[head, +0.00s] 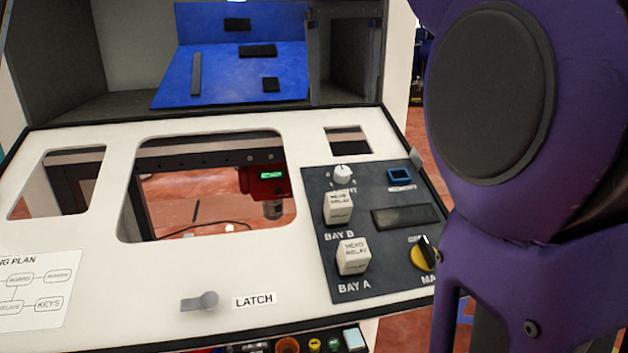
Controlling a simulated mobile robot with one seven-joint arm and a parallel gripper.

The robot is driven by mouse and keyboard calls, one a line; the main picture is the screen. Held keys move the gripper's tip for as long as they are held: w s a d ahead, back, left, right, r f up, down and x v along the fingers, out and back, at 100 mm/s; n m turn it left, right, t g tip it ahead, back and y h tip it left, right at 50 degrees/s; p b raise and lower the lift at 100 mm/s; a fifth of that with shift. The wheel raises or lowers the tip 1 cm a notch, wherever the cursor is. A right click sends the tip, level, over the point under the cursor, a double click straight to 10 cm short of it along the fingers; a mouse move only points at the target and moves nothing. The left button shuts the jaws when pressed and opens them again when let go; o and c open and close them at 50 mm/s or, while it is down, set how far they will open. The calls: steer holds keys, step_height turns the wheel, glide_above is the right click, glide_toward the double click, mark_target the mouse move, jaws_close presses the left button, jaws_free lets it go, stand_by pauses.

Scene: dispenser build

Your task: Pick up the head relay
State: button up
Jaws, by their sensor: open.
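Two cream block-shaped relays sit on the dark control panel (380,285) of the white machine. The upper relay (338,207) is at the spot marked BAY B, and the lower relay (353,256) is at the spot marked BAY A. Both have small lettering on top that ends in RELAY; the first word is too blurred to read surely, so I cannot tell which is the head relay. My purple arm fills the right side of the head view, close to the camera and right of the panel. My gripper is out of view.
A yellow and black knob (424,254), a white knob (343,174) and a dark display (405,216) share the panel. A latch handle (207,301) sticks up from the white front. A red unit (265,184) shows through the large window. A blue board (215,75) stands behind.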

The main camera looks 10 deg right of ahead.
steer(key=g+b, duration=0.1)
steer(key=b, duration=0.4)
glide_toward(338, 194)
steer(key=shift+n+y, duration=0.3)
steer(key=shift+n, duration=0.1)
steer(key=f, duration=0.5)
steer(key=shift+d+f, duration=0.1)
steer(key=shift+d, duration=0.25)
steer(key=shift+a+f+b, duration=0.1)
steer(key=shift+f+b, duration=1.2)
steer(key=shift+f, duration=1.75)
jaws_close()
